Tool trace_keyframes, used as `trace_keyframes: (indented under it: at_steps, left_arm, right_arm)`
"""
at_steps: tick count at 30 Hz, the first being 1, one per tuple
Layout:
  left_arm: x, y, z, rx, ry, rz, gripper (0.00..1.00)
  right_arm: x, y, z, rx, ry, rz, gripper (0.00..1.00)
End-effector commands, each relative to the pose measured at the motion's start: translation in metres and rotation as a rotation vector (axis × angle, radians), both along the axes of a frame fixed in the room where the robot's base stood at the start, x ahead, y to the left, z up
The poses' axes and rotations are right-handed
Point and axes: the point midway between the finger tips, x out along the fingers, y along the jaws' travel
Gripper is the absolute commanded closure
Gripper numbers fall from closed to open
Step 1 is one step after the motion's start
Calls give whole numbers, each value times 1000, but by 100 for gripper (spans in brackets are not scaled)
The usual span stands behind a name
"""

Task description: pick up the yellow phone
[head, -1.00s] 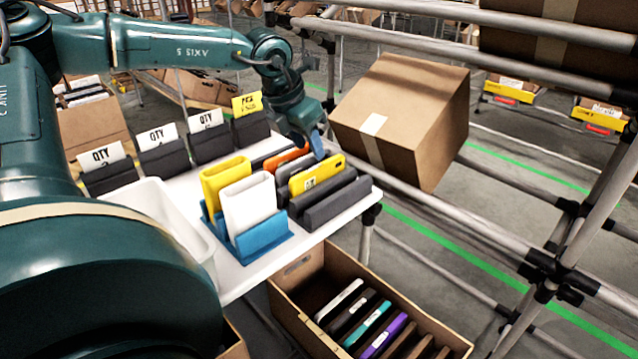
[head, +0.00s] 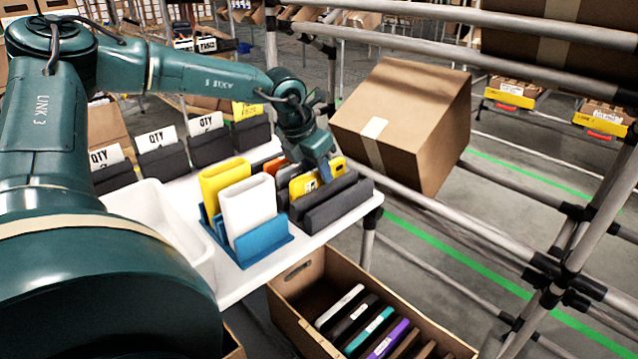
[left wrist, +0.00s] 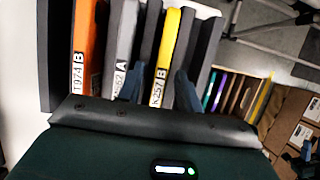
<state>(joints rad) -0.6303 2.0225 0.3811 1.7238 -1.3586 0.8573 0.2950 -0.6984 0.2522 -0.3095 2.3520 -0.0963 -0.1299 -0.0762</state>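The yellow phone (head: 302,186) stands on edge in a dark slotted rack (head: 335,203) on the white table. My left gripper (head: 325,172) is down at the phone, and a blue finger hides part of its face. In the left wrist view the yellow phone (left wrist: 165,58) carries a label reading K257 B. My left gripper (left wrist: 159,88) is open there, one finger on each side of the phone; I cannot tell whether they touch it. A grey phone (left wrist: 122,48) and an orange phone (left wrist: 87,50) stand to the left of it. My right gripper is not in view.
A blue holder (head: 265,242) with a white and a yellow item stands left of the rack, near a white bin (head: 165,215). A tilted carton (head: 405,120) rests on rails to the right. An open carton (head: 300,325) with several devices sits below the table edge.

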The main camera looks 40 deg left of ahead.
Motion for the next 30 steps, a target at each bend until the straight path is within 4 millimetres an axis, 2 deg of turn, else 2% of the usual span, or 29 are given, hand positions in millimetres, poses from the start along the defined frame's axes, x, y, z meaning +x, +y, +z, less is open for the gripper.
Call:
trace_keyframes:
  at_steps: [2, 12, 23, 26, 30]
  left_arm:
    - [0, 0, 0, 0, 0, 0, 72]
    - [0, 0, 0, 0, 0, 0, 99]
    - [1, 0, 5, 1, -3, 0, 100]
    - [1, 0, 19, 1, -6, -1, 100]
    - [1, 0, 48, 2, -6, 0, 100]
  right_arm:
    - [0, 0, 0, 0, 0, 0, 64]
    - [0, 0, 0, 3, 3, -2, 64]
    - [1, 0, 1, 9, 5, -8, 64]
    - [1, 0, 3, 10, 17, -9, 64]
    - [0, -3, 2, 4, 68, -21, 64]
